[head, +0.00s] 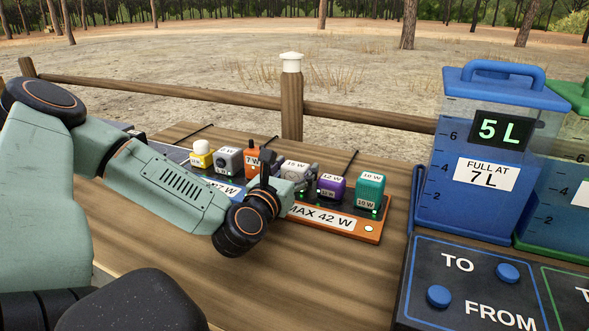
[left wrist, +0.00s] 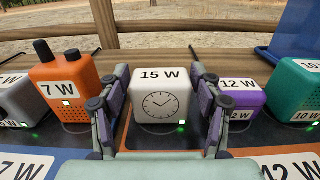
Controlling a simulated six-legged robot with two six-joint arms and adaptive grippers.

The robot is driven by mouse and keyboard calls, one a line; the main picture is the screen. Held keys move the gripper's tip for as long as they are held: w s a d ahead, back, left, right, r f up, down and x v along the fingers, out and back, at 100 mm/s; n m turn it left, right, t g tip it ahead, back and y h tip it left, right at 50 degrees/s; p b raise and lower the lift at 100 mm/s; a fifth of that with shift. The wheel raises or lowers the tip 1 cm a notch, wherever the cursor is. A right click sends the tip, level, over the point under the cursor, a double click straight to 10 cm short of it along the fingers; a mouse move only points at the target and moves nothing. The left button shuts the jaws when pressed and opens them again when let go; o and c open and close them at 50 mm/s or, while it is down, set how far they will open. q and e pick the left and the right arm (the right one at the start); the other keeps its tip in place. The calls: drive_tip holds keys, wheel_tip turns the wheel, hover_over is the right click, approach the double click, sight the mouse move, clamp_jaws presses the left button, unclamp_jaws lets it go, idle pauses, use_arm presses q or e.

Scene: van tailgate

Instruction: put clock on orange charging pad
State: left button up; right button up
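The clock (left wrist: 160,103) is a white block with a 15 W label on top and a dial on its front, where a green light glows. It stands upright on the orange charging pad (head: 372,234), marked MAX 42 W. In the head view the clock (head: 295,170) is partly hidden by my left gripper (head: 288,179). In the left wrist view my left gripper (left wrist: 160,68) is open, with one finger on each side of the clock. Narrow gaps seem to show between the fingers and the clock. My right gripper is not in view.
A purple 12 W block (head: 331,187) and a teal 10 W block (head: 369,190) stand right of the clock on the orange pad. An orange 7 W radio (left wrist: 66,88) stands close on the left. Blue tank (head: 484,205) and button panel (head: 470,270) are at right.

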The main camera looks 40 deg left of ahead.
use_arm(q)
drive_tip(key=shift+r, duration=0.1)
drive_tip(key=shift+r+p, duration=0.15)
drive_tip(key=shift+p, duration=0.15)
drive_tip(key=shift+s+d+p, duration=0.1)
drive_tip(key=shift+s+p, duration=0.2)
drive_tip(key=shift+s, duration=0.05)
drive_tip(key=p+v, duration=0.6)
drive_tip(key=v, duration=0.4)
drive_tip(key=shift+s, duration=0.2)
drive_tip(key=shift+s+d, duration=0.2)
drive_tip(key=shift+s, duration=0.2)
